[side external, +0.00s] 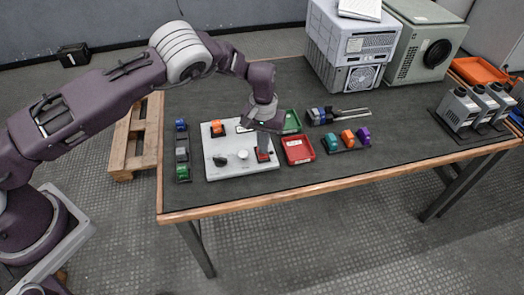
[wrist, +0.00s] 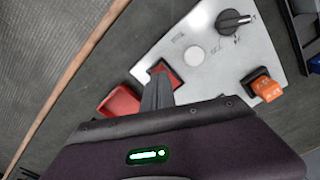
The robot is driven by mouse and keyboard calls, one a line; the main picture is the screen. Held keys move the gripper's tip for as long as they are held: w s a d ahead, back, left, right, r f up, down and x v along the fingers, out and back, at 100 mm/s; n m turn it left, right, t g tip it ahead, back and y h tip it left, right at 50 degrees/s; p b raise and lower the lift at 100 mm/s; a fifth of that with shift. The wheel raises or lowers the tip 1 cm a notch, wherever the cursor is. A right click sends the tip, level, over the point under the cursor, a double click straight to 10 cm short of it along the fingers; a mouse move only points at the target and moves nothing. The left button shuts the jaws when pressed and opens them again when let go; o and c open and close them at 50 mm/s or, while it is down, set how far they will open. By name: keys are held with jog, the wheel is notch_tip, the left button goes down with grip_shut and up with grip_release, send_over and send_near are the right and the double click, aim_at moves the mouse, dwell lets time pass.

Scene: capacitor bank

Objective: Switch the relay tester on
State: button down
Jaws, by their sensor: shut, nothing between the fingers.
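The relay tester looks to be the pale grey panel (side external: 228,168) lying on the dark table, also in the wrist view (wrist: 205,50). It carries a black rotary knob (wrist: 232,20), a round white button (wrist: 194,56), an orange switch (wrist: 264,85) and a red switch (wrist: 168,72) near one edge. My gripper (side external: 263,158) is shut and empty, pointing down at the red switch. In the wrist view its fingertips (wrist: 160,78) overlap that switch and partly hide it. I cannot tell whether they touch it or which way the switch is set.
A red tray (side external: 298,150) and a green tray (side external: 291,121) stand close right of the panel. Coloured blocks on a strip (side external: 346,141) lie further right; another strip (side external: 182,150) is at left. Grey cabinets (side external: 350,45) stand behind. The table's front edge (side external: 330,184) is near.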

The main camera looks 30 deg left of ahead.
jog(key=shift+f, duration=1.05)
dwell(0.4)
jog(key=shift+r, duration=3.55)
jog(key=s+a+r+t+h, duration=0.1)
jog(key=s+a+r, duration=0.15)
jog(key=r, duration=0.65)
jog(key=s+a+r, duration=0.1)
jog(key=s+r, duration=0.3)
jog(key=r, duration=0.5)
jog(key=s+a+r+t+h, duration=0.15)
jog(key=s+r, duration=0.25)
jog(key=r, duration=0.4)
jog(key=s+a+r+m, duration=0.1)
jog(key=s+r, duration=0.2)
jog(key=s, duration=0.3)
jog(key=s+a+r, duration=0.1)
jog(key=s+r, duration=0.3)
jog(key=s, duration=0.1)
jog(key=s+a+f+m+t+y, duration=0.2)
jog(key=s+a+t, duration=0.1)
jog(key=s, duration=1.1)
jog(key=shift+s+f, duration=0.2)
jog(key=shift+s, duration=0.15)
